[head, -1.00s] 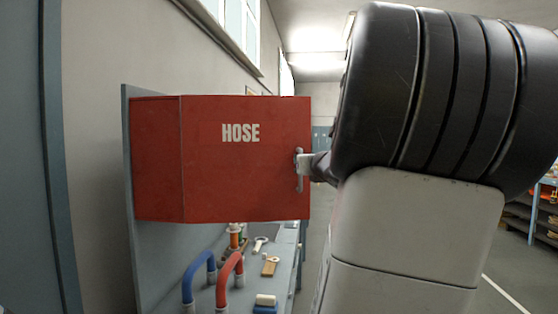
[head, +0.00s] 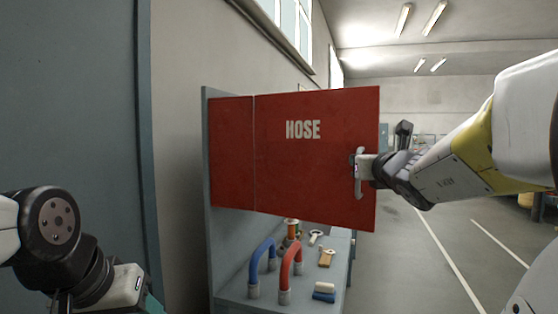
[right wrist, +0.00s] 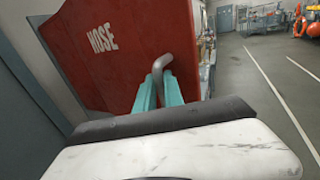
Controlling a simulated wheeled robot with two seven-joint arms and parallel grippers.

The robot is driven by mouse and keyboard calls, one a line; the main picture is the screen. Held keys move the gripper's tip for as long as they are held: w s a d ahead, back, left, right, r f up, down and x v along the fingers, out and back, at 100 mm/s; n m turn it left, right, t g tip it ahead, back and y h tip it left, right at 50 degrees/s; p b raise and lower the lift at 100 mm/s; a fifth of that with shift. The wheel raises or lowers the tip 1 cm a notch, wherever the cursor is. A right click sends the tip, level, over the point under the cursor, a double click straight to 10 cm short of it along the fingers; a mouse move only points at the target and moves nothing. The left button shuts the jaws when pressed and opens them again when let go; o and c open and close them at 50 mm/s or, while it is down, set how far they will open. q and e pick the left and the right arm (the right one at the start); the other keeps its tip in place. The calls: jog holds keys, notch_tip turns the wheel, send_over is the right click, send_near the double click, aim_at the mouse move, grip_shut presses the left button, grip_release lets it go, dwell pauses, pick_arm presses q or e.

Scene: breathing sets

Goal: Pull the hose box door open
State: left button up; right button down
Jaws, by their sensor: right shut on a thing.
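The red hose box (head: 231,152) with white "HOSE" lettering is mounted on a grey panel. Its red door (head: 315,165) stands swung out toward the right in the head view. The door also fills the upper left of the right wrist view (right wrist: 110,60). A grey metal handle (right wrist: 163,62) sits at the door's free edge. My right gripper (head: 361,168) is at this handle; its teal fingers (right wrist: 157,88) are closed around it. My left gripper (head: 150,305) is only partly in view at the lower left, away from the box; its fingertips are cut off.
Below the box, a grey bench (head: 235,291) carries a blue hoop (head: 262,253), a red hoop (head: 291,258) and several small items. A grey wall panel (head: 75,110) stands close on the left. Open floor (head: 450,250) lies to the right.

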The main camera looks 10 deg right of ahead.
jog(key=shift+w+a+y, duration=0.2)
jog(key=shift+a+y, duration=0.1)
jog(key=shift+a, duration=0.35)
jog(key=c, duration=1.5)
grip_release()
jog(key=shift+w+a, duration=0.15)
jog(key=shift+w, duration=0.05)
jog(key=shift+o, duration=0.2)
jog(key=shift+s+d, duration=0.15)
jog(key=shift+d, duration=0.15)
jog(key=s, duration=0.7)
jog(key=shift+s+a, duration=0.3)
jog(key=shift+s, duration=0.05)
